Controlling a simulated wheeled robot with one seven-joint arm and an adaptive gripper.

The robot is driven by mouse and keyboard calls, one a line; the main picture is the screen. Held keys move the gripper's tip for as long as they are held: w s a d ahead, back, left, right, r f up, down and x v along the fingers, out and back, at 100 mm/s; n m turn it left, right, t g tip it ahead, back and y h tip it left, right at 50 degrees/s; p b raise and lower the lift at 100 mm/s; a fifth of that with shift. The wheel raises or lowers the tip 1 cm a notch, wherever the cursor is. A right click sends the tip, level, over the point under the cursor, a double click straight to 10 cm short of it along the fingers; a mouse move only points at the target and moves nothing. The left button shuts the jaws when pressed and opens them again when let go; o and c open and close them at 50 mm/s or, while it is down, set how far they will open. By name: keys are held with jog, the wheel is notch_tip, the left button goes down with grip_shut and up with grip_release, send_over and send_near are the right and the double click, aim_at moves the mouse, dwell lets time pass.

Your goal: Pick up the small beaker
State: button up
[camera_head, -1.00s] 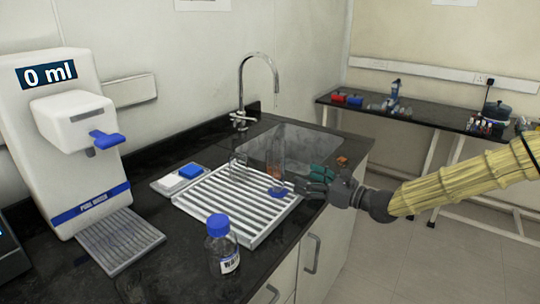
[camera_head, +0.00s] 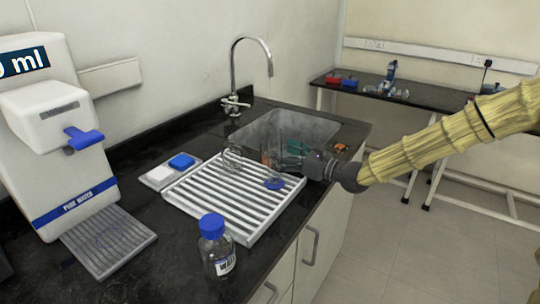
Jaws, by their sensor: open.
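A clear glass vessel (camera_head: 232,160) stands at the back of the white drying rack (camera_head: 196,214), to the left of my gripper. A second glass, faint with an orange tint (camera_head: 265,157), shows just left of my fingers. I cannot tell for sure which of them is the small beaker. My gripper (camera_head: 284,163) is open and reaches in from the right over the rack's right back part, close to the sink. Its fingers are dark and small here and partly cover what is behind them. I cannot tell whether they touch the tinted glass.
A small blue item (camera_head: 275,184) lies on the rack below my gripper. A blue-capped bottle (camera_head: 217,246) stands in front of the rack. The sink (camera_head: 300,127) and tap (camera_head: 240,85) are behind. A pure water dispenser (camera_head: 62,150) stands at left. Green and orange items (camera_head: 338,148) lie near the sink.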

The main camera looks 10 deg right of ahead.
jog(key=shift+x, duration=2.7)
jog(key=c, duration=1.1)
